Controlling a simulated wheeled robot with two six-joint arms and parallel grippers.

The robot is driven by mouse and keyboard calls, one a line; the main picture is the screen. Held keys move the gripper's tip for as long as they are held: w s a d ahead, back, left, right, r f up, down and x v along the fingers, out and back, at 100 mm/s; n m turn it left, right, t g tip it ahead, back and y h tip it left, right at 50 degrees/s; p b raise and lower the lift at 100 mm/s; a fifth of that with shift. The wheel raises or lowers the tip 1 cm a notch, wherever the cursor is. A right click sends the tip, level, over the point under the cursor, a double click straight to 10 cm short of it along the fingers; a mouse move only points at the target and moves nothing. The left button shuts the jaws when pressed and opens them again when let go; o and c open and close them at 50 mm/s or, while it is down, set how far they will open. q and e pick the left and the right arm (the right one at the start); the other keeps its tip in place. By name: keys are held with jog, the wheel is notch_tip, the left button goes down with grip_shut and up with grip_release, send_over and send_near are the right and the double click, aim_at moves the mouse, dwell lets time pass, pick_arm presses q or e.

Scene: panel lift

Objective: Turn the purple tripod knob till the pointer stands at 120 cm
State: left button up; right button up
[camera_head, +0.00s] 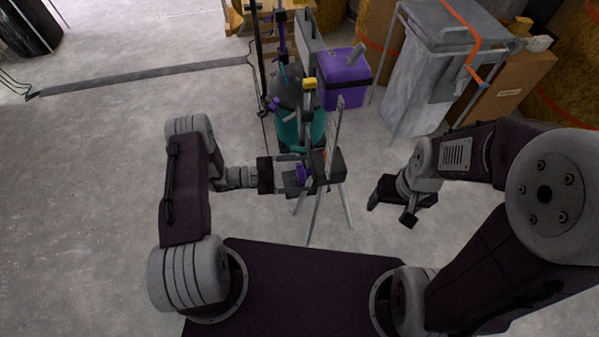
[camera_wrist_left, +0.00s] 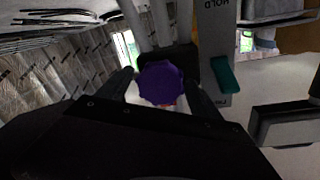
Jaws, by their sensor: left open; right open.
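The purple knob (camera_wrist_left: 161,83) sits between the two fingers of my left gripper (camera_wrist_left: 160,100) in the left wrist view. The fingers stand open on either side of it; I cannot tell whether they touch it. The knob also shows in the head view (camera_head: 301,174), on the left side of the tripod head. The tripod's legs (camera_head: 313,215) stand on the floor in front of my base. A pale upright scale plate (camera_head: 334,135) rises from the tripod head, seen nearly edge-on, so the pointer's reading cannot be made out. My right gripper (camera_head: 392,217) is open and empty, right of the tripod.
A teal and dark machine (camera_head: 316,132) and a purple box (camera_head: 344,78) stand right behind the tripod. A grey wrapped bin (camera_head: 425,85) and cardboard boxes (camera_head: 513,90) stand at the back right. The floor at left is mostly clear.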

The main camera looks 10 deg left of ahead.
pick_arm(q)
jog(key=c, duration=1.3)
jog(key=shift+c, duration=0.2)
jog(key=shift+m, duration=0.4)
jog(key=m, duration=0.3)
jog(key=shift+s, duration=0.1)
jog(key=shift+f+m+y+p, duration=0.1)
jog(key=shift+m+y+p, duration=0.3)
jog(key=shift+m, duration=1)
jog(key=shift+d, duration=0.1)
jog(key=o, duration=1.3)
jog(key=shift+o, duration=0.2)
